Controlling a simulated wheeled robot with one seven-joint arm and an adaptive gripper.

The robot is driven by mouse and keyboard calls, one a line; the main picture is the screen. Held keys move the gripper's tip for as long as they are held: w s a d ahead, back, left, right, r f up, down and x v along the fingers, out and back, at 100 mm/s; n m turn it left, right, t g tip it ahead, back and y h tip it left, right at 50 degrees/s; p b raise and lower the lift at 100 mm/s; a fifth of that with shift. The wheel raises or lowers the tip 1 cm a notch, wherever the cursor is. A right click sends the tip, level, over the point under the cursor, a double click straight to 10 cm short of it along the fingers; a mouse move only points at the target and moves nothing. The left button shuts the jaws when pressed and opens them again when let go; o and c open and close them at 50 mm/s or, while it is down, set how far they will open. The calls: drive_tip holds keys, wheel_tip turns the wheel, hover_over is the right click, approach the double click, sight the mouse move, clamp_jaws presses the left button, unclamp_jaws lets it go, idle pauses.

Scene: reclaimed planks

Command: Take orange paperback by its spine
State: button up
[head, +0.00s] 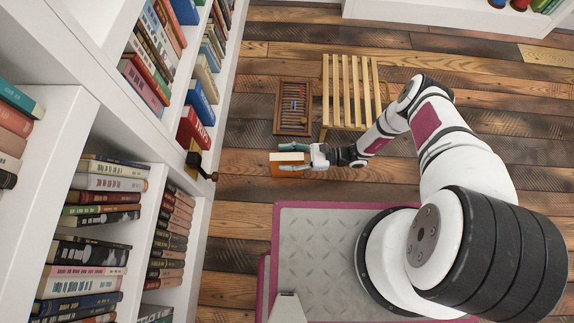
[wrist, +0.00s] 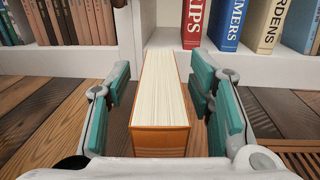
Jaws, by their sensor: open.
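The orange paperback (head: 288,170) is at the left end of my arm in the head view, in front of the bookcase. In the wrist view the paperback (wrist: 160,138) is upright, its orange spine end facing my gripper and its pale page edges on top. My gripper (wrist: 161,80) is open, with one teal-padded finger on each side of the book. A gap shows on both sides. In the head view my gripper (head: 296,157) is around the book's near end. The book's lower part and what it rests on are hidden.
A white bookcase (head: 65,110) full of books stands at the left. A dark handle-like fitting (head: 197,163) juts from its edge near the book.

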clamp_jaws()
drive_tip(key=shift+r, duration=0.1)
